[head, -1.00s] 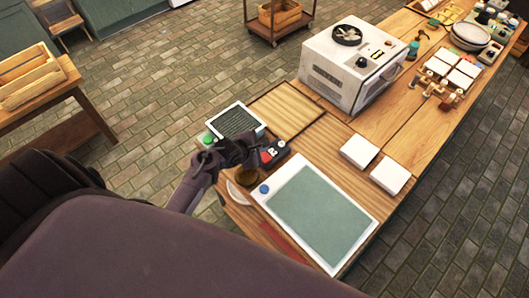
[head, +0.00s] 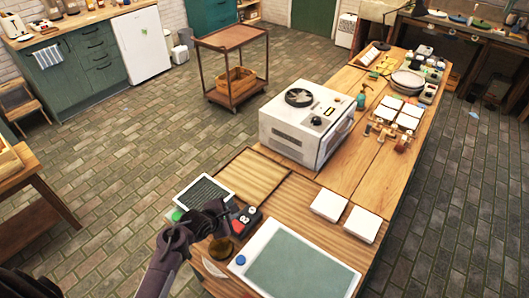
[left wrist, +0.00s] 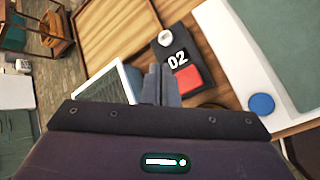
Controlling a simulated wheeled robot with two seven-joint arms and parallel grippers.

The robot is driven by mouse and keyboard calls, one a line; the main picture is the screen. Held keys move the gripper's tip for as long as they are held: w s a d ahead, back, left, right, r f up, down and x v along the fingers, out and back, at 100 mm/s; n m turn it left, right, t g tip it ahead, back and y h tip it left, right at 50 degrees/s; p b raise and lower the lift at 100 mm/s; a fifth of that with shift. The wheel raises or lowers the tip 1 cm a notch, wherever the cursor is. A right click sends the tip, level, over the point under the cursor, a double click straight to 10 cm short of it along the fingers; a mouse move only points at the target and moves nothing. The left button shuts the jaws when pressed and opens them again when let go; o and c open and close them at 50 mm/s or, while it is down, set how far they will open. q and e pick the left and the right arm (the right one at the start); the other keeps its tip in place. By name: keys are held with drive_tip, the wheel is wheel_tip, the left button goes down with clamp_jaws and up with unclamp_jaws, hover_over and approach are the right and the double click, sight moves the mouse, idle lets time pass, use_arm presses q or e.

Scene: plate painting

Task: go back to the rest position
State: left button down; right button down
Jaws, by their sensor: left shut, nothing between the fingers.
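My left gripper (head: 219,208) is shut and empty. In the head view it is over the near left end of the wooden worktable (head: 379,134), between the tablet-like panel and the small dark device. In the left wrist view its closed fingers (left wrist: 161,85) point toward the dark device marked 02 (left wrist: 173,50), which has a red patch. The device also shows just right of the fingertips in the head view (head: 246,217). I cannot tell whether the fingers touch anything. My right gripper is not in view.
A white-framed dark panel (head: 206,190) and a large white board with a green-grey face (head: 297,266) flank the gripper. A white oven-like machine (head: 291,138), white square blocks (head: 329,205) and a wooden tray (head: 254,172) are farther along. A wheeled cart (head: 216,43) stands on open brick floor.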

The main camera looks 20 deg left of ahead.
use_arm(q)
drive_tip(key=shift+s, duration=0.1)
drive_tip(key=s+d+r+m+g+y, duration=0.1)
drive_tip(key=s+d+r+m+g, duration=0.2)
drive_tip(key=s+r+m, duration=0.8)
drive_tip(key=s+d+r+m+g+y, duration=0.15)
drive_tip(key=s+d+r+m, duration=0.5)
drive_tip(key=m, duration=0.85)
drive_tip(key=s+a+f+g+b, duration=0.15)
drive_tip(key=f+b, duration=0.25)
drive_tip(key=f, duration=1.5)
drive_tip(key=s+a+f+g+b, duration=0.15)
drive_tip(key=f+b, duration=0.25)
drive_tip(key=f, duration=1.6)
drive_tip(key=s+a+f+b, duration=0.1)
drive_tip(key=s+f+b, duration=0.2)
drive_tip(key=s+f, duration=0.7)
drive_tip(key=s+a+f+b, duration=0.2)
drive_tip(key=s+f, duration=0.8)
drive_tip(key=f, duration=0.5)
drive_tip(key=shift+s+a+m+b, duration=0.25)
drive_tip(key=shift+m+b, duration=0.05)
drive_tip(key=shift+b, duration=0.45)
